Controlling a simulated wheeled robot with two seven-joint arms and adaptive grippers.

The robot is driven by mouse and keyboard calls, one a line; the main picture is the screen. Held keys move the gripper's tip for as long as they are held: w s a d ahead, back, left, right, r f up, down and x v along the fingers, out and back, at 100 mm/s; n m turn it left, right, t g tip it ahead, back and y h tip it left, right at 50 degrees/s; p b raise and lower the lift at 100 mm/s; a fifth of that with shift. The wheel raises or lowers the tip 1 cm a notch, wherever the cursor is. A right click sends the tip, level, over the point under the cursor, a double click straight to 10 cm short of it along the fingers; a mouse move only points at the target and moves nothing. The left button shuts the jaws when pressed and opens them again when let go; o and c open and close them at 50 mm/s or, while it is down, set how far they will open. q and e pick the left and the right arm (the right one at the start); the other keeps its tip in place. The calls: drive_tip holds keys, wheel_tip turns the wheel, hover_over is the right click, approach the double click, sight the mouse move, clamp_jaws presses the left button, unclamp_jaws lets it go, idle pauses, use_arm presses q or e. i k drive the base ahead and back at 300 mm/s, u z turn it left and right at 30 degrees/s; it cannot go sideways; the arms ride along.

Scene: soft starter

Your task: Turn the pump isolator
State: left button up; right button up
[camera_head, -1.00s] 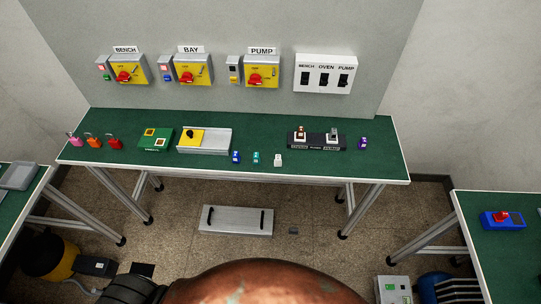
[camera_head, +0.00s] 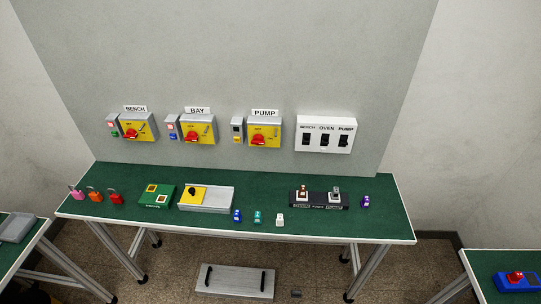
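The pump isolator (camera_head: 265,132) is a yellow plate with a red rotary handle (camera_head: 259,141) on a grey box, mounted on the grey wall panel under the PUMP label (camera_head: 264,113). A small grey unit with a dark window and a yellow part (camera_head: 237,131) sits at its left. The handle looks tilted, but its exact setting is too small to read. Neither of my grippers shows in the head view, and nothing touches the isolator.
Similar BENCH (camera_head: 137,127) and BAY (camera_head: 198,131) isolators are to the left; a white three-switch box (camera_head: 327,134) is to the right. The green bench (camera_head: 320,223) below holds padlocks (camera_head: 95,195), a green box (camera_head: 157,196), a grey tray (camera_head: 219,202) and small coloured items.

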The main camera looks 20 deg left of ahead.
sight(258, 140)
drive_tip(key=z, duration=0.6)
drive_tip(key=k, duration=0.25)
drive_tip(key=u, duration=1.3)
